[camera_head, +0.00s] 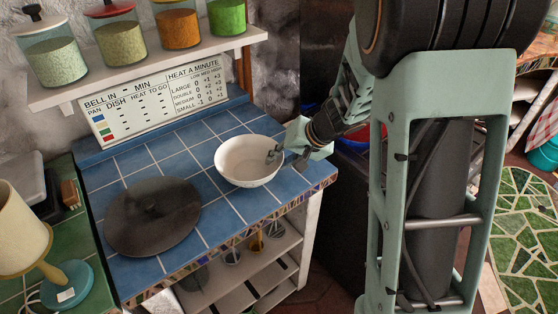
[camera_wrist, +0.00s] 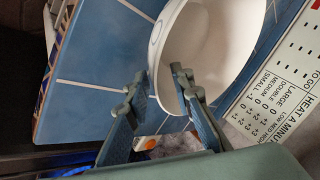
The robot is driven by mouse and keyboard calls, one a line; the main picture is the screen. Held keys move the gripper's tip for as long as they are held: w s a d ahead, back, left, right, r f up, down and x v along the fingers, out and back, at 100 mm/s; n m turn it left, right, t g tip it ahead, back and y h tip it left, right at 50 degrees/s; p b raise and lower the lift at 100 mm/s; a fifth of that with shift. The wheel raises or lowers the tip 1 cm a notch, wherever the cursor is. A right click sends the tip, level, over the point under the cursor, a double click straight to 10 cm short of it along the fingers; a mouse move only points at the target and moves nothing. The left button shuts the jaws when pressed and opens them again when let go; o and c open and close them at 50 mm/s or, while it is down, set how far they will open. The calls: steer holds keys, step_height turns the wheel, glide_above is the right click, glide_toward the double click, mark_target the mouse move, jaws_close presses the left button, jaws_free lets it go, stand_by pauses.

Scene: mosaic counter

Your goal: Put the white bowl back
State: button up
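The white bowl (camera_head: 240,165) stands upright on the blue tiled counter (camera_head: 224,205), near its right edge. It looks empty apart from my finger reaching in. My gripper (camera_head: 280,155) is at the bowl's right rim. In the wrist view, the white bowl (camera_wrist: 210,45) fills the upper middle, and my gripper (camera_wrist: 157,82) straddles its rim. One finger is inside the bowl and the other is outside. The fingers are apart, and the outer fingertip appears clear of the wall.
A dark round lid (camera_head: 152,222) lies on the counter left of the bowl. A cooking chart sign (camera_head: 155,95) stands behind, under a shelf (camera_head: 150,68) of glass jars. Open shelves (camera_head: 255,265) are below the counter. A lamp (camera_head: 25,235) stands at the left.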

steer(key=p+v, duration=0.5)
steer(key=v, duration=0.7)
steer(key=shift+w, duration=0.1)
